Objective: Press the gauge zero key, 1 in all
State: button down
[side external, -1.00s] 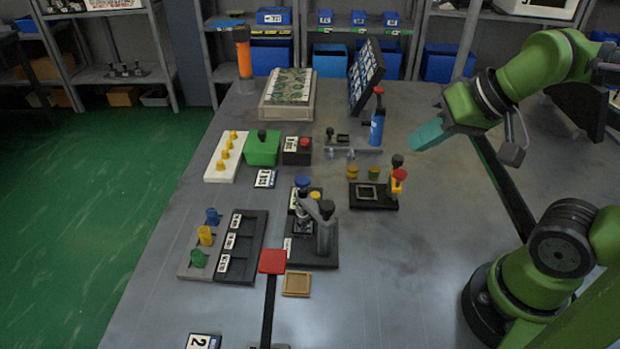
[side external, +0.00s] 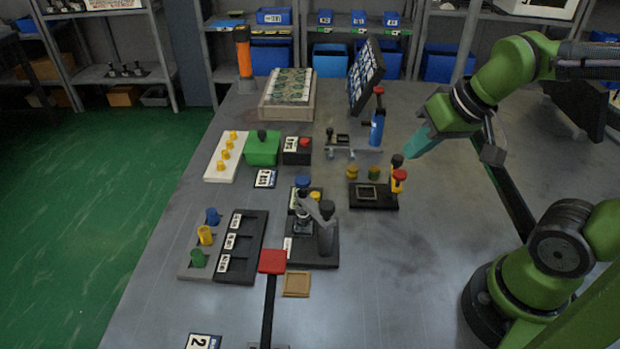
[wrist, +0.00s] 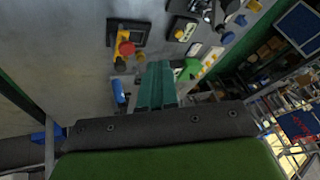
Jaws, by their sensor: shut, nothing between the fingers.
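I cannot read which part is marked as the gauge zero key. A black box with a red button (side external: 304,142) and a white label stands beside a green box (side external: 263,149). A black base (side external: 373,203) with a square frame carries a yellow post with a red knob (side external: 399,175), also in the wrist view (wrist: 126,47). My gripper (side external: 411,153) has teal fingers, shut and empty, above the table just right of and behind that post. In the wrist view the fingers (wrist: 157,75) point toward the blocks.
A blue cylinder with a red top (side external: 377,128) stands behind my gripper. A black lever station (side external: 313,250), a black tray (side external: 240,247) and a red square pad (side external: 272,261) stand further left and nearer.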

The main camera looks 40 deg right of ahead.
jog(key=w+d+f+n+h, duration=0.3)
jog(key=w+d+f+n, duration=0.15)
jog(key=w, duration=0.35)
jog(key=n+t+y, duration=0.2)
jog(key=n+y, duration=0.4)
jog(key=n, duration=0.8)
send_over(319, 196)
jog(key=shift+f+m, duration=0.25)
jog(key=shift+f, duration=1.45)
jog(key=shift+f, duration=0.15)
jog(key=shift+f, duration=4.25)
jog(key=shift+f, duration=0.1)
